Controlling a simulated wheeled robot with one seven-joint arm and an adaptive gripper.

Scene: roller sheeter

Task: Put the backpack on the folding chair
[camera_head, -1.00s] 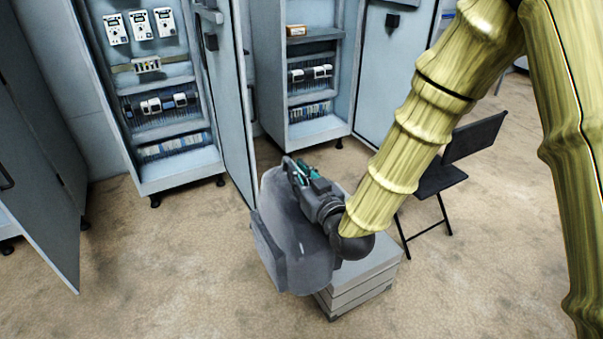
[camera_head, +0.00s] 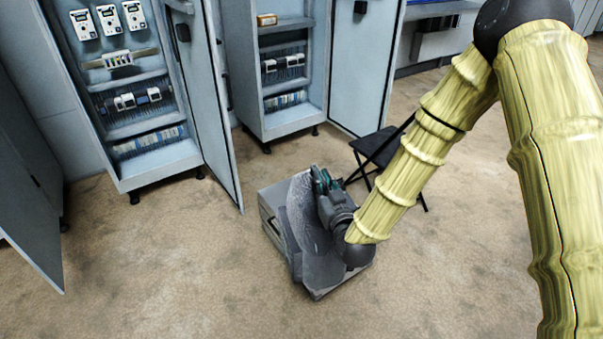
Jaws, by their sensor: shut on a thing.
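The grey backpack (camera_head: 312,235) is held in front of and above a low grey box, a little left of the picture's middle. My gripper (camera_head: 322,190) is shut on the backpack at its upper right side; the fingertips are partly hidden. The black folding chair (camera_head: 378,146) stands unfolded behind and to the right of the backpack. My arm covers much of its backrest and right side. The part of the seat that shows is bare.
The low grey box (camera_head: 270,222) stands on the floor beneath the backpack. Open electrical cabinets (camera_head: 160,170) line the back, and one door (camera_head: 222,150) reaches out left of the box. The floor (camera_head: 150,270) in front is clear.

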